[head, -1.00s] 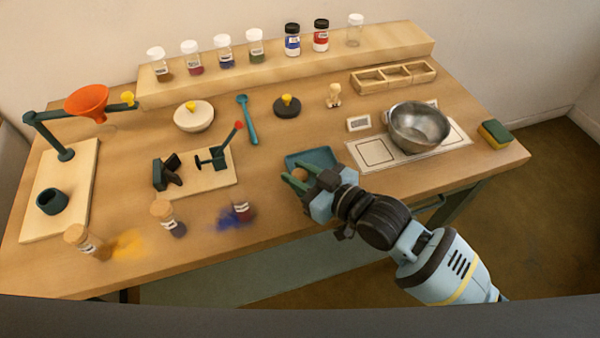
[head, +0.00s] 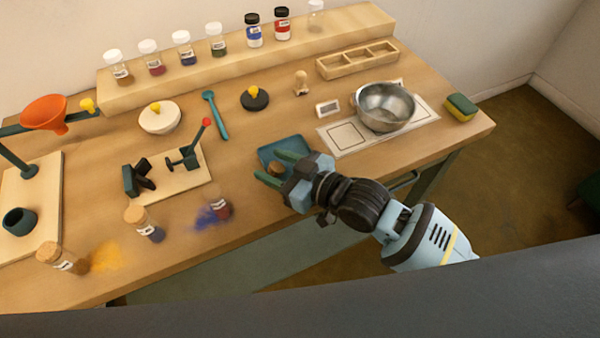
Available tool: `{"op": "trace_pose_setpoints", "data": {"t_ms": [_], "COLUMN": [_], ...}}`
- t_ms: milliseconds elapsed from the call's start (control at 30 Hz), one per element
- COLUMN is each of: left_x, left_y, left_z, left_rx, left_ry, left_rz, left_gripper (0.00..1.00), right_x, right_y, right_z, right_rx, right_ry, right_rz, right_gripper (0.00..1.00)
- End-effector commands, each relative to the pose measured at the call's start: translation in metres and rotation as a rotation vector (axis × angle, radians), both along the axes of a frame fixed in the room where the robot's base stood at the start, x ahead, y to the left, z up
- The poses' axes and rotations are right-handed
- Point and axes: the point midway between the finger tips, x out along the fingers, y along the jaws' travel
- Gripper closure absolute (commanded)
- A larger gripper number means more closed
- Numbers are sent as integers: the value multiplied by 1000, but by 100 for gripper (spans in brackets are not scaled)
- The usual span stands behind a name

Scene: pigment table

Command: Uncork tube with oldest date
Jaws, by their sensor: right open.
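Three labelled tubes stand near the table's front left. The left tube (head: 66,262) has a cork and stands beside yellow powder. The middle tube (head: 148,226) has a cork and dark blue contents. The right tube (head: 221,206) has dark red contents and shows no cork; blue powder lies beside it. The dates are too small to read. My right gripper (head: 277,168) is open over the front of a blue tray (head: 270,147). A brown cork (head: 276,167) shows between its fingers; I cannot tell whether it touches them. My left gripper is out of view.
A small press stand (head: 190,190) is behind the tubes. A funnel stand (head: 35,165) is at the far left. A metal bowl (head: 385,107) is at the right, near a sponge (head: 461,107). Several jars line the back shelf (head: 240,65). The table front between tubes and tray is clear.

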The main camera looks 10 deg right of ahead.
Motion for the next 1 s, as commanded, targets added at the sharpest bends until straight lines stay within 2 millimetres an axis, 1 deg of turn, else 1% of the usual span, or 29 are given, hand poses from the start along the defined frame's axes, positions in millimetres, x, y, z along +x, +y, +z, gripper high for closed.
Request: {"op": "trace_pose_setpoints", "data": {"t_ms": [300, 533, 700, 1000], "left_x": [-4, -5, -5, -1], "left_y": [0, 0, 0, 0], "left_z": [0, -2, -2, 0], "left_rx": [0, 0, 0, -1], "left_ry": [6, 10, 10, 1], "left_rz": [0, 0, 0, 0], "left_gripper": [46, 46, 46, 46], "right_x": [-41, -65, -73, -74], "right_y": [-45, -72, -81, -82], "right_z": [10, 17, 21, 22], "right_rx": [-3, -2, -1, 1], "right_ry": [3, 3, 3, 2], "right_rz": [0, 0, 1, 1], "right_gripper": [51, 51, 51, 51]}}
